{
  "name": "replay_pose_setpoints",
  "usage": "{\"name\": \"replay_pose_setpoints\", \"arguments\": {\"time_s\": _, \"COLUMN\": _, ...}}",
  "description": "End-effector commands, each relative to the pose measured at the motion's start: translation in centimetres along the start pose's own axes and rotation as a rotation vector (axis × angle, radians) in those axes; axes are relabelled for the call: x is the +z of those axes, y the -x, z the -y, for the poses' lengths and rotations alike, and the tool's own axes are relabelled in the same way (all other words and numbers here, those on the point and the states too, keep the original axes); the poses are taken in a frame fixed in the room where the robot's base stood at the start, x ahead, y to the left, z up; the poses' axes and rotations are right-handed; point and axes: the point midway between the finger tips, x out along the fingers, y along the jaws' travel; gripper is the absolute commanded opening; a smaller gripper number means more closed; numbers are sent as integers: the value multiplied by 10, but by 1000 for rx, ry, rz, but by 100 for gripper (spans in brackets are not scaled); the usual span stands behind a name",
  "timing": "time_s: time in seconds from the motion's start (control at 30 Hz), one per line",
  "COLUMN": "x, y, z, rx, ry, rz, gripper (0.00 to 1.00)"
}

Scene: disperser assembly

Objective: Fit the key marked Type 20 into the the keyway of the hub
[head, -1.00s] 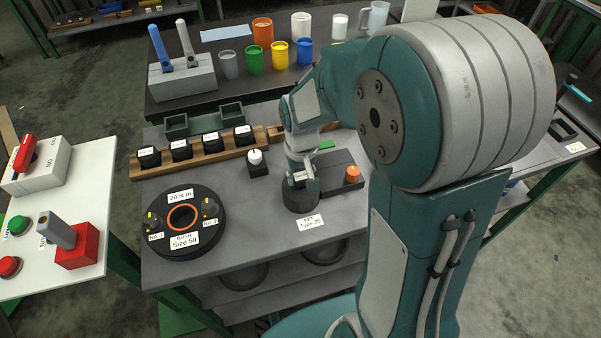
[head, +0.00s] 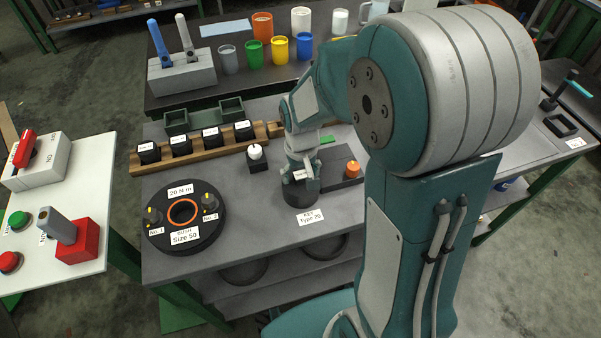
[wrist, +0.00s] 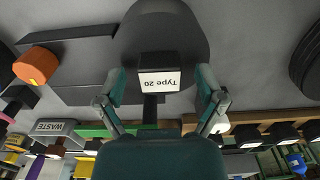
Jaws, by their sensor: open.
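The key marked Type 20 (wrist: 158,82) is a dark block with a white label, on or in front of a dark round base (wrist: 165,35) in the wrist view. In the head view my gripper (head: 301,178) is over the round base (head: 300,193), behind a card reading KEY Type 20 (head: 310,217). A black round disc with an orange ring (head: 183,212), perhaps the hub, lies to the left. I cannot make out its keyway.
A wooden rack (head: 190,152) of labelled black blocks is behind. A white-topped knob (head: 255,153) and an orange knob (head: 352,169) stand near my gripper. The table between disc and gripper is clear.

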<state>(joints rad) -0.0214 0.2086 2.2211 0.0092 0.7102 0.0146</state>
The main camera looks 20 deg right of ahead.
Motion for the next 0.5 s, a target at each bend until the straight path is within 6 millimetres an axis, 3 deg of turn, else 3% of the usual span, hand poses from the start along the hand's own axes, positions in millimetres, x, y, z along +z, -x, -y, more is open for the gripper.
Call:
{"name": "replay_pose_setpoints", "arguments": {"time_s": 0.27, "x": -1, "y": 9, "z": 0, "rx": 0, "ry": 0, "rz": -2, "gripper": 88}}
{"name": "replay_pose_setpoints", "arguments": {"time_s": 0.5, "x": -2, "y": 56, "z": 0, "rx": 0, "ry": 0, "rz": -6, "gripper": 88}}
